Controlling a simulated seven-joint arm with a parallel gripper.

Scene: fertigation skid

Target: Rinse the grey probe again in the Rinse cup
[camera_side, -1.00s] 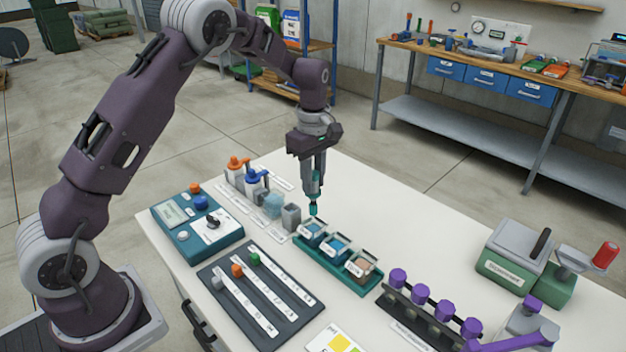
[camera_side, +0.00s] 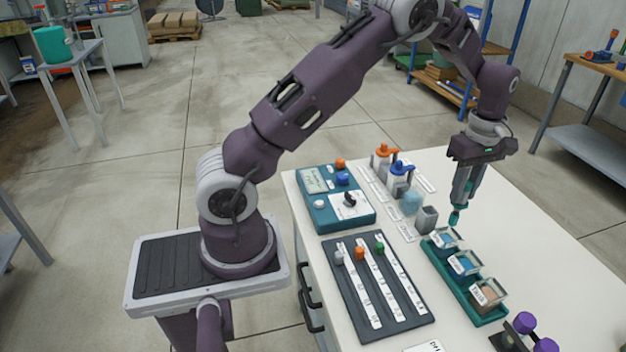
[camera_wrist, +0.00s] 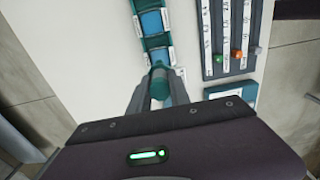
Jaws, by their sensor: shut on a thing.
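My gripper (camera_side: 462,194) is shut on a slim teal probe (camera_side: 455,216), which points down; little grey shows on it. It also shows in the wrist view as a teal cylinder (camera_wrist: 158,80) between the fingers. The probe tip is just above and beside the far cup (camera_side: 444,239) of a green tray (camera_side: 452,279); a gap to it seems to remain, but depth is hard to judge. The tray also holds a middle blue cup (camera_side: 464,263) and a near brownish cup (camera_side: 488,292). The cup labels are too small to read, so I cannot tell which is Rinse.
Orange-topped (camera_side: 384,153) and blue-topped (camera_side: 401,174) holders stand behind. A teal meter box (camera_side: 335,197) and a dark slider board (camera_side: 377,289) lie left.

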